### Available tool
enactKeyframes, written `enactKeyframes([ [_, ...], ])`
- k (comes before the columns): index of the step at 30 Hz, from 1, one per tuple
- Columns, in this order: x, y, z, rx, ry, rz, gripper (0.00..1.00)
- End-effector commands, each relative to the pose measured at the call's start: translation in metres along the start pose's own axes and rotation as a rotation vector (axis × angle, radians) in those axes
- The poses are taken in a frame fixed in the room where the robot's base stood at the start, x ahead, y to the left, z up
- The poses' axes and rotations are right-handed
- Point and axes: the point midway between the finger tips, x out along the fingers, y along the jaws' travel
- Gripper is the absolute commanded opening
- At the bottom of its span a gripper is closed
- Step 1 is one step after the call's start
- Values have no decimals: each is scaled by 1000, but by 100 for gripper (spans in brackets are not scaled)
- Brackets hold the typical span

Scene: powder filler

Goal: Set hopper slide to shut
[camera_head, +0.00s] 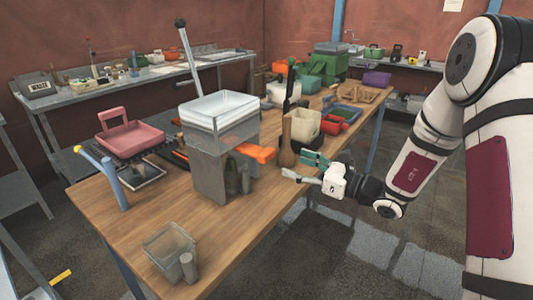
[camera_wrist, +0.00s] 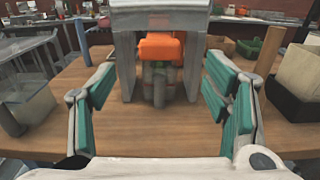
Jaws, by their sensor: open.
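The powder filler (camera_head: 209,172) stands on the wooden table, a grey body with a clear hopper (camera_head: 222,108) on top. An orange part (camera_head: 262,153), possibly the hopper slide, sticks out of its right side. In the wrist view the orange part (camera_wrist: 160,46) is straight ahead, between the grey legs of the filler (camera_wrist: 119,66) and above a dark bottle-like shape. My gripper (camera_head: 305,168) is open and empty at the table's right edge. In the wrist view its teal-padded fingers (camera_wrist: 168,97) are spread wide, short of the filler and not touching it.
A lever with a black knob (camera_head: 188,45) rises behind the hopper. A brown bottle-shaped object (camera_head: 287,147) and a cream container (camera_head: 306,123) stand near my gripper. A clear container (camera_head: 168,246) is at the table's front. Bare wood (camera_wrist: 160,133) lies between my fingers and the filler.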

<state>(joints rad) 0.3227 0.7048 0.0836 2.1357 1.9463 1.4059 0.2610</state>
Motion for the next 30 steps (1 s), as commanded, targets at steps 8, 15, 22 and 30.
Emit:
enactKeyframes([
  [8,56,2,0,-2,0,5,70],
  [15,93,1,0,-2,0,3,70],
  [22,107,1,0,-1,0,1,70],
  [30,108,1,0,-1,0,1,70],
])
